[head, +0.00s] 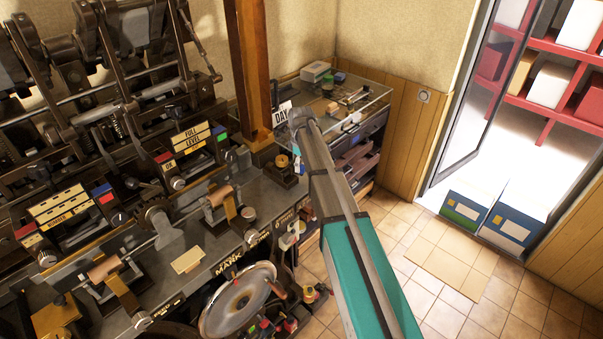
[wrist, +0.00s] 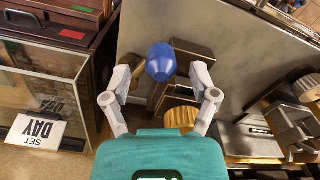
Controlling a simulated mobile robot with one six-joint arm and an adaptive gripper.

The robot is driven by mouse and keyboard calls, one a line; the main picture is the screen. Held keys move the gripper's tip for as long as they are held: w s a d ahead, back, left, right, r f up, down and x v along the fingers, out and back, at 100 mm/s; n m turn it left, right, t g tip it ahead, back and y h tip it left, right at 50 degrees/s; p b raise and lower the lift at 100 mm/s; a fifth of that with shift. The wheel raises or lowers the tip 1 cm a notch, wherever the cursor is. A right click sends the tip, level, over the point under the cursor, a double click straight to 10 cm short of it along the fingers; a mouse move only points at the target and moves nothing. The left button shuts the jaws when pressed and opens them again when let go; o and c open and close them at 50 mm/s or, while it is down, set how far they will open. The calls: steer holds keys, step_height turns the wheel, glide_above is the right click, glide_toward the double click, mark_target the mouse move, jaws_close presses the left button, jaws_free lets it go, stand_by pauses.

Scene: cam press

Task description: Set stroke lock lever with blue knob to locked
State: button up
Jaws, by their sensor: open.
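The blue knob (wrist: 161,62) shows in the wrist view as a rounded blue end, lying between my two fingertips. The dark brown metal piece (wrist: 190,52) of the mechanism is just behind it. My gripper (wrist: 161,78) is open, with one finger on each side of the knob and a visible gap on both sides. How far the knob lies from the fingertips in depth is hard to tell. The lever's shaft is mostly hidden behind the knob. In the head view my arm covers this area, and I cannot make out the knob there.
A "SET DAY" sign (wrist: 38,130) hangs at the glass-topped cabinet (wrist: 50,82) on the left in the wrist view.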

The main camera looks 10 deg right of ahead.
steer(key=shift+f+b, duration=0.75)
steer(key=shift+f, duration=0.25)
